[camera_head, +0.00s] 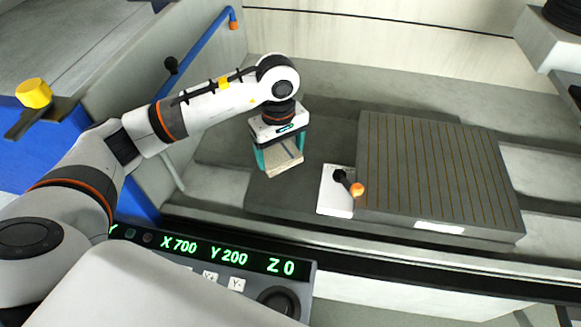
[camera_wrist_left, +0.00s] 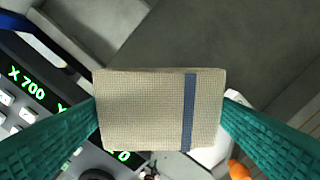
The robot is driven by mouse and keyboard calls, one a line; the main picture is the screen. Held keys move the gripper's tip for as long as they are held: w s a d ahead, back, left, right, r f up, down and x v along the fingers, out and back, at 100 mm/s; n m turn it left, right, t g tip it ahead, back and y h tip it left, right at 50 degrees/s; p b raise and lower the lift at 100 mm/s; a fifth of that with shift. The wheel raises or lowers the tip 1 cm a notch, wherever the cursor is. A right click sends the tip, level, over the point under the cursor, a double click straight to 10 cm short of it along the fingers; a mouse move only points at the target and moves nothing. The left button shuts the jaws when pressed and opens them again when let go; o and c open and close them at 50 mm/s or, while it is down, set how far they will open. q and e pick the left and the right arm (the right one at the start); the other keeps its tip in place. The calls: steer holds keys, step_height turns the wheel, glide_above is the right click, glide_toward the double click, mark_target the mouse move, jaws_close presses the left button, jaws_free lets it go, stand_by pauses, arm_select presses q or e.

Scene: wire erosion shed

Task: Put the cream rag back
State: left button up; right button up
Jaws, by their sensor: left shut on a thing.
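The cream rag (camera_head: 284,160) is a folded, block-like cloth with a blue stripe. My left gripper (camera_head: 281,154) is shut on it and holds it above the grey machine bed, left of the ribbed plate. In the left wrist view the rag (camera_wrist_left: 145,110) fills the middle, with a green finger of the left gripper (camera_wrist_left: 160,112) pressed against each side. How far the rag is above the bed is hard to tell. My right gripper is not in view.
A ribbed grey plate (camera_head: 435,170) lies on the bed at the right. A control panel (camera_head: 225,255) stands in front. Bare dark bed (camera_head: 275,197) lies below the rag.

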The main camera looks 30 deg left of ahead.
arm_select(q)
steer(key=shift+w+a+f+n, duration=0.1)
steer(key=shift+w+f+n, duration=0.2)
steer(key=shift+w+f, duration=0.15)
steer(key=p, duration=0.2)
glide_above(281, 185)
step_height(281, 185, down, 5)
steer(key=shift+s+r, duration=0.1)
steer(key=shift+r, duration=0.05)
steer(key=shift+f, duration=0.7)
step_height(281, 185, down, 3)
steer(key=shift+p, duration=0.3)
steer(key=shift+w+f+b, duration=0.2)
steer(key=shift+b, duration=0.1)
steer(key=o, duration=0.9)
steer(key=shift+r, duration=0.1)
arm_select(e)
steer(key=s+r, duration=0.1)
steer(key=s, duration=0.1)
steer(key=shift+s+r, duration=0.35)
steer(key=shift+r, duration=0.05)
arm_select(q)
steer(key=shift+r, duration=0.1)
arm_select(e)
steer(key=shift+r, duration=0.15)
